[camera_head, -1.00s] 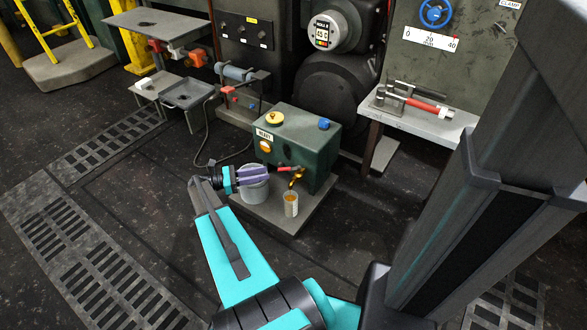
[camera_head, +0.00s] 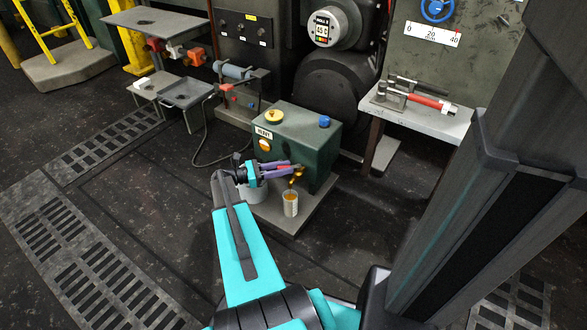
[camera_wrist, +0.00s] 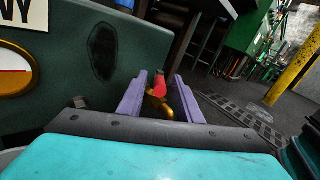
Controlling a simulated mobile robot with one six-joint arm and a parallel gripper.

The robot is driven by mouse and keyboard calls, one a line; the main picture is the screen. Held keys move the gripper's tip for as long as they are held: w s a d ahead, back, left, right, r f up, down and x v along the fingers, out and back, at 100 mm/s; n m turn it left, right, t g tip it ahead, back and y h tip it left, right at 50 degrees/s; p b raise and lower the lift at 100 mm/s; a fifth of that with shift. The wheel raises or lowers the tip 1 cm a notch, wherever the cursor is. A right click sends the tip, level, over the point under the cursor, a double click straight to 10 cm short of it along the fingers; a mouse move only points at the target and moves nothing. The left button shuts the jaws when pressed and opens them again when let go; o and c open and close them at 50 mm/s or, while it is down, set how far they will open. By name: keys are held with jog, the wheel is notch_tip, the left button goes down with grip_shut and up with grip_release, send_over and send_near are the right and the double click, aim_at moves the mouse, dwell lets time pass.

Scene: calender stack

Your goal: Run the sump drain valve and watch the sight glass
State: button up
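The green sump box (camera_head: 315,153) stands on a low plinth. A brass drain valve (camera_head: 296,178) with a red handle (camera_wrist: 160,87) projects from the box. In the head view the fingers partly hide the handle.
A grey bucket (camera_head: 252,192) stands beside the box, partly behind my gripper. A grey bench (camera_head: 425,121) with a red-handled tool is at right. A small table with a tray (camera_head: 187,93) is at left. The floor in front is clear.

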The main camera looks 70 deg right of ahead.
jog(key=shift+b+x, duration=0.55)
jog(key=shift+x, duration=1.45)
